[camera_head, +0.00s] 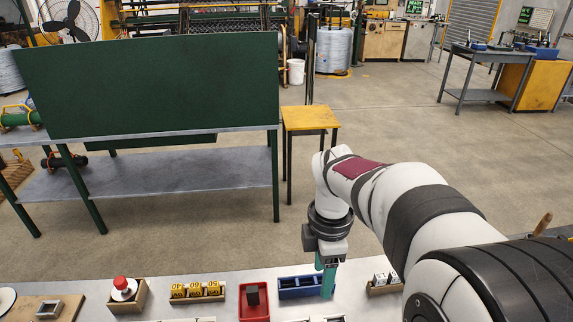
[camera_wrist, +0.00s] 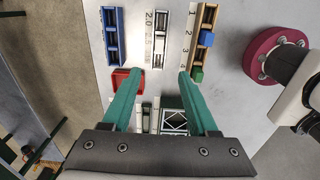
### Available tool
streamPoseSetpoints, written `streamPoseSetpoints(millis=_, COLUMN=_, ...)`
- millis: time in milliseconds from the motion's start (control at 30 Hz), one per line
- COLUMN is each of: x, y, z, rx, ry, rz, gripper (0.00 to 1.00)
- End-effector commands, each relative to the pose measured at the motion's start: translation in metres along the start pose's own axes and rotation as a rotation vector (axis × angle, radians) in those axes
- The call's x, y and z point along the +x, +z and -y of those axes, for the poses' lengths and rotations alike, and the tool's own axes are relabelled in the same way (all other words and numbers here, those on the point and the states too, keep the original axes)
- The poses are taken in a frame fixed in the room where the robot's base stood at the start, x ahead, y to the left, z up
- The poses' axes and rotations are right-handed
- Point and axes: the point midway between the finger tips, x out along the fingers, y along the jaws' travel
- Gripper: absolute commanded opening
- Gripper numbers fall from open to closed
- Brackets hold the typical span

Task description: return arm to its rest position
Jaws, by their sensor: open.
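My gripper (camera_head: 327,275) hangs downward over the bench, close to the blue tray in the head view. In the wrist view its two green fingers (camera_wrist: 160,75) are spread apart with nothing between them, so it is open and empty. My white arm reaches in from the lower right and bends down at the wrist.
A light bench (camera_head: 240,282) carries a red tray (camera_head: 254,313), a blue tray (camera_head: 300,292), yellow numbered blocks (camera_head: 197,289) and a red button box (camera_head: 124,290). The wrist view also shows a white strip marked 2.0 (camera_wrist: 161,35) and a numbered wooden rack (camera_wrist: 202,40).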

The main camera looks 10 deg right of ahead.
Motion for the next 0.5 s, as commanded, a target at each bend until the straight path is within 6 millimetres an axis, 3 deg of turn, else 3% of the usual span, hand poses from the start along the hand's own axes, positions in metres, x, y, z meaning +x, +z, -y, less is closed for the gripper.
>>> streamPoseSetpoints(millis=67, x=-0.005, y=-0.003, z=0.014, rx=0.117, ry=0.001, rz=-0.009, gripper=0.60)
streamPoseSetpoints(millis=167, x=-0.016, y=-0.013, z=0.060, rx=0.526, ry=-0.011, rz=-0.040, gripper=0.60)
streamPoseSetpoints(millis=233, x=-0.019, y=-0.022, z=0.101, rx=0.897, ry=-0.036, rz=-0.063, gripper=0.60)
streamPoseSetpoints(millis=400, x=-0.009, y=-0.037, z=0.182, rx=1.662, ry=-0.120, rz=-0.085, gripper=0.60)
streamPoseSetpoints(millis=500, x=-0.001, y=-0.042, z=0.207, rx=1.920, ry=-0.157, rz=-0.082, gripper=0.60)
